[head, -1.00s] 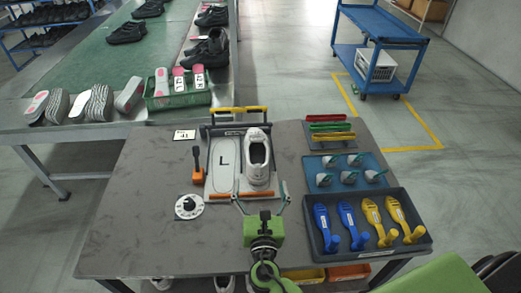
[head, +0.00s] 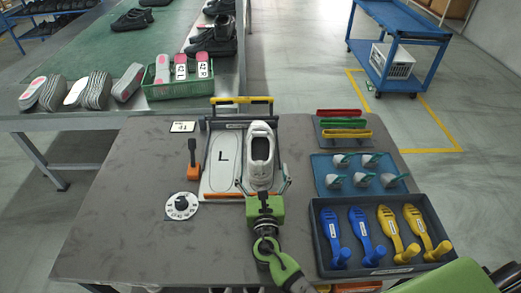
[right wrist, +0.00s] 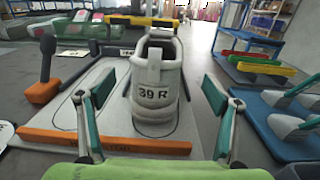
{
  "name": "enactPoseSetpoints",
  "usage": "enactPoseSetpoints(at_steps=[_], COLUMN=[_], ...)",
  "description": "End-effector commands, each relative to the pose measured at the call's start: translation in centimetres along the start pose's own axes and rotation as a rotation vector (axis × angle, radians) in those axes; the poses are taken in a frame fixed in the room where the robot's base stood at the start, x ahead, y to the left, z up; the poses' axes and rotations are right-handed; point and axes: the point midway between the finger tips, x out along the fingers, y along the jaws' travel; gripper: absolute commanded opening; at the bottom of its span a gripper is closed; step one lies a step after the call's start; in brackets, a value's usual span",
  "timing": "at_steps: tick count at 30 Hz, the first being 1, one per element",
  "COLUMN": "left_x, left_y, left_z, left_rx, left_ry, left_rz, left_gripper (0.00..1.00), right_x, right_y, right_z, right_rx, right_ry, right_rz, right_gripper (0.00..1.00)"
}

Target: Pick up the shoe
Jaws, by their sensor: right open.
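The white shoe (head: 261,150) stands on the right half of a grey board (head: 222,188), toe away from me, next to an empty outline marked L. In the right wrist view its heel (right wrist: 155,95) shows the label "39 R". My right gripper (head: 263,186) is at the heel end of the shoe. In the right wrist view its fingers (right wrist: 158,110) are spread wide, one to each side of the shoe, with gaps between them and the shoe. It is open and empty. My left gripper is in neither view.
An orange-based lever (head: 193,165) and a round dial (head: 182,206) are left of the board. A blue tray (head: 318,171) and a dark tray (head: 318,267) with blue and yellow tools are on the right. A yellow-topped bar (head: 241,99) crosses the board's far end.

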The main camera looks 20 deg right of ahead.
Motion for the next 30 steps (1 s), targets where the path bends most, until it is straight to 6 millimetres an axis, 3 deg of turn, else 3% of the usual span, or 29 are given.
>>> enactPoseSetpoints(at_steps=[3,11,18,28,29,30], left_x=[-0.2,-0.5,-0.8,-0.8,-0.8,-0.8], left_y=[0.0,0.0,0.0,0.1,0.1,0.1], left_z=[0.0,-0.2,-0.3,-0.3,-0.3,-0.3], left_rx=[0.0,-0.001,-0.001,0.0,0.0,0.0], left_ry=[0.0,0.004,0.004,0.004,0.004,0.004], left_rz=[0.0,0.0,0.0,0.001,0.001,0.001], left_gripper=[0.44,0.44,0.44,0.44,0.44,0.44], right_x=[2.0,4.0,7.6,8.4,8.4,8.4], right_y=[0.0,0.1,0.3,0.2,0.2,0.2], right_z=[0.1,0.2,0.3,0.2,0.2,0.2], right_rx=[0.001,0.001,0.001,0.002,0.002,0.002], right_ry=[-0.001,0.0,0.0,0.001,0.001,0.001], right_rz=[-0.001,-0.001,-0.001,-0.001,-0.001,-0.001], right_gripper=[0.82,0.82,0.82,0.82,0.8,0.69])
